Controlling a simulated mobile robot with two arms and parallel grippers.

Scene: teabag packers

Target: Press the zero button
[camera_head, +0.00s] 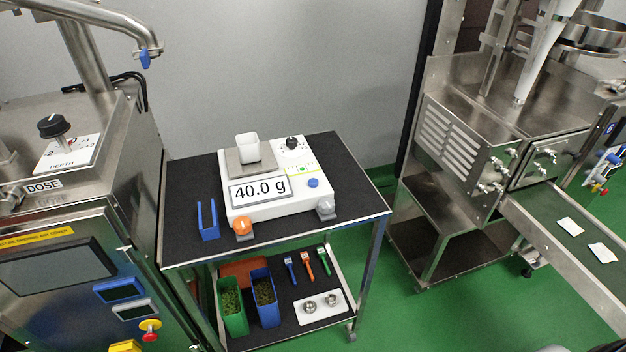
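A white scale (275,208) stands on the black top of a small metal cart in the middle of the view. Its display (260,190) reads 40.0 g. A round blue button (313,183) is to the right of the display; I cannot read a label on it. A small white cup (248,148) sits on the scale's metal pan (236,166). A black knob (291,143) is at the scale's back right. An orange round part (242,226) and a grey one (326,208) are at its front corners.
The cart's lower shelf holds green (232,310) and blue (265,300) bins, scoops and a white tray (318,308). Steel machines flank the cart; a conveyor (570,240) carries teabags. A metal pipe (110,22) overhangs the upper left.

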